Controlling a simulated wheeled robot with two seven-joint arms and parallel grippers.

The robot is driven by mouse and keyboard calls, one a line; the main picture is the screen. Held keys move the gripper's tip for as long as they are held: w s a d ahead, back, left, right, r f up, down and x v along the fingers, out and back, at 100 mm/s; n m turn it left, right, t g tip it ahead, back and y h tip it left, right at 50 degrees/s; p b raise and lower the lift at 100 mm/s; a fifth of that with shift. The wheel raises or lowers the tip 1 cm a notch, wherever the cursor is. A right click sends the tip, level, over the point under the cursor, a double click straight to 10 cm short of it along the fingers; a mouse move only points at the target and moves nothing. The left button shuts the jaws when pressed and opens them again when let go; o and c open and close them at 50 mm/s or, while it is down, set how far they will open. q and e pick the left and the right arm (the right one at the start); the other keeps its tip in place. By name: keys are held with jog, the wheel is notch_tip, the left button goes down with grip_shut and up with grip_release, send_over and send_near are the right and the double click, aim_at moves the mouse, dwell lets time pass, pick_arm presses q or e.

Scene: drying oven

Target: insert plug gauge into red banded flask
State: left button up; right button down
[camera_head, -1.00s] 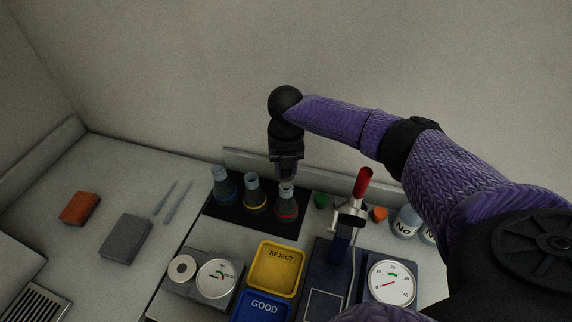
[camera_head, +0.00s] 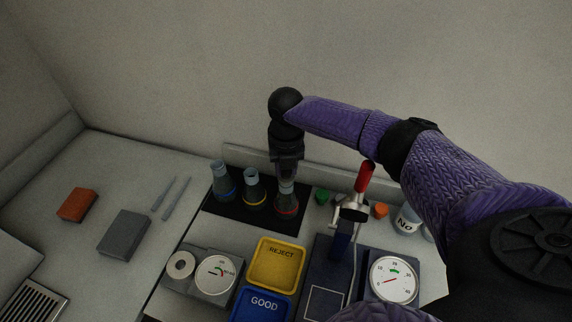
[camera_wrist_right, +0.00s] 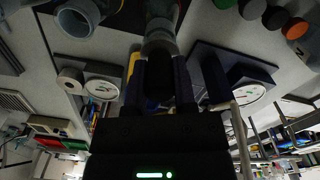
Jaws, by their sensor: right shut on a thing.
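The red banded flask (camera_head: 287,205) stands at the right end of the black mat (camera_head: 228,210), in line with a yellow banded flask (camera_head: 254,195) and a blue banded flask (camera_head: 224,186). My right gripper (camera_head: 287,170) points down directly over the red banded flask's mouth. In the right wrist view its fingers (camera_wrist_right: 159,85) are shut on a dark cylindrical thing, the plug gauge (camera_wrist_right: 158,80), with the flask's neck (camera_wrist_right: 158,40) just beyond it. The gauge's lower end is hidden, so I cannot tell how far it enters the neck. My left gripper is out of view.
Yellow REJECT (camera_head: 297,268) and blue GOOD (camera_head: 243,308) trays stand in front. A red-handled clamp (camera_head: 364,178) stands close on the right, beside a dial gauge (camera_head: 393,279).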

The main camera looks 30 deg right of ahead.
jog(key=shift+s+f, duration=0.15)
jog(key=shift+f, duration=0.15)
grip_release()
dwell(0.3)
jog(key=shift+r, duration=0.1)
notch_tip(320, 180, up, 4)
jog(key=p, duration=0.3)
jog(key=shift+r+p, duration=0.1)
jog(key=shift+p, duration=0.25)
jog(key=shift+w+r+p, duration=0.2)
jog(key=shift+r+p, duration=0.95)
jog(key=shift+r, duration=0.05)
jog(key=shift+r+p, duration=0.65)
jog(key=shift+r, duration=0.05)
jog(key=shift+f, duration=0.1)
